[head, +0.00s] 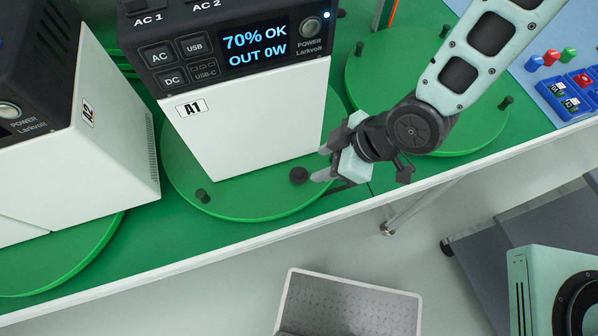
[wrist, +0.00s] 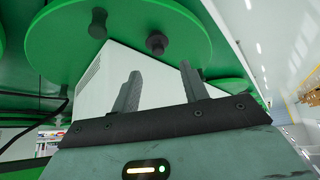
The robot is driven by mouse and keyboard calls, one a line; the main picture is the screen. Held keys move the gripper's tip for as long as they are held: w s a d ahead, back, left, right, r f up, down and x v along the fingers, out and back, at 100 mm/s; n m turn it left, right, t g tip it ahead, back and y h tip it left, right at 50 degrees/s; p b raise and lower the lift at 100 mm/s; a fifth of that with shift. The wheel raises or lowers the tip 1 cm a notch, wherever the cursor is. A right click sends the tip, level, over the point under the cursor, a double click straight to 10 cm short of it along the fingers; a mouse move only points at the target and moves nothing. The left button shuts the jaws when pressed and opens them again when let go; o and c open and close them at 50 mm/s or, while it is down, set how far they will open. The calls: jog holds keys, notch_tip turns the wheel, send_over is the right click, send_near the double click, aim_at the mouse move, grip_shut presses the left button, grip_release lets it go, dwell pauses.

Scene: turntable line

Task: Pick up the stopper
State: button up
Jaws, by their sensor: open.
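The stopper, as far as I can tell, is the dark round knob (head: 299,175) on the green turntable (head: 240,208), by the lower right corner of the white A1 power unit (head: 255,125). It also shows in the wrist view (wrist: 157,43), above the gap between my fingers. My gripper (head: 320,163) is open and empty, just right of the knob, its fingers pointing towards it. In the wrist view my gripper's two fingers (wrist: 159,70) stand apart with nothing between them. No contact with the knob is clear.
A dark peg (head: 203,196) stands left on the same turntable. The A2 unit (head: 90,140) is at left. Another turntable (head: 420,95) with pegs is at right, beyond it blue trays (head: 568,100). A grey bin (head: 350,305) is on the floor below the table edge.

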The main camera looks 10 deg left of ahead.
aim_at(300, 172)
jog(key=shift+p+x, duration=1.35)
jog(key=shift+x, duration=3.65)
jog(key=shift+w, duration=0.2)
jog(key=c, duration=0.6)
